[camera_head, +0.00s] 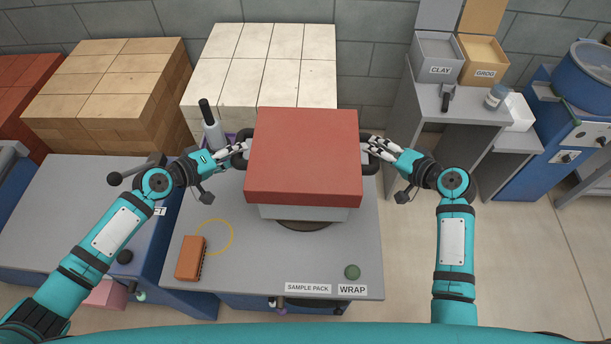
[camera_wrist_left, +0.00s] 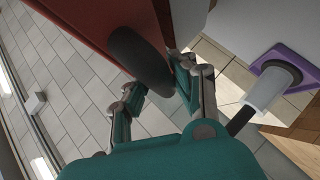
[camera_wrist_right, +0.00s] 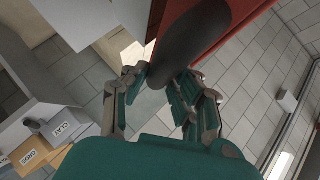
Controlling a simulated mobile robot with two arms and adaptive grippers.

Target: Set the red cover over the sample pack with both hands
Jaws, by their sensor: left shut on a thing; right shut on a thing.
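The red cover (camera_head: 304,155) is a box with a black handle on each side. It hangs level over the pale sample pack (camera_head: 300,212), whose lower front shows beneath the cover's front edge. I cannot tell whether the cover touches the pack. My left gripper (camera_head: 241,148) is shut on the left handle, a dark bar in the left wrist view (camera_wrist_left: 140,60). My right gripper (camera_head: 369,147) is shut on the right handle, which also shows in the right wrist view (camera_wrist_right: 190,45). The pack stands on a dark round plate (camera_head: 303,225), mostly hidden.
Pale block stacks (camera_head: 262,62) stand behind. The table's front middle is clear.

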